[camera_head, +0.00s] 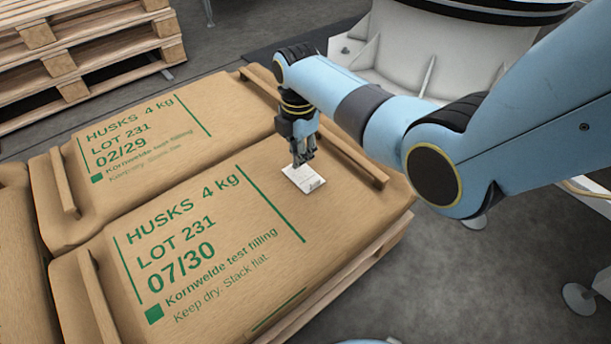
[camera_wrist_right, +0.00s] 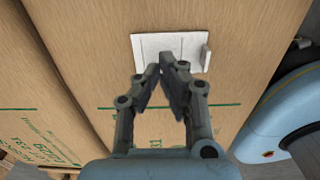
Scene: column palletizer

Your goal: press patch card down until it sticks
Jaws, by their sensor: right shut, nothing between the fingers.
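The patch card (camera_head: 305,180) is a small white card lying on the brown sack (camera_head: 215,210) marked 07/30, right of its green print. In the right wrist view the card (camera_wrist_right: 150,48) shows beyond the fingers, with a small raised tab at its right edge. My right gripper (camera_head: 303,163) points down at the card's far edge, its fingers shut and empty. In the wrist view the fingertips (camera_wrist_right: 167,68) overlap the card's near edge; I cannot tell if they touch it. My left gripper is out of view.
A second sack (camera_head: 150,125) marked 02/29 lies behind. The sacks rest on a wooden pallet (camera_head: 345,290). Stacked pallets (camera_head: 85,50) stand at the back left. A white machine base (camera_head: 425,70) stands behind my right arm.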

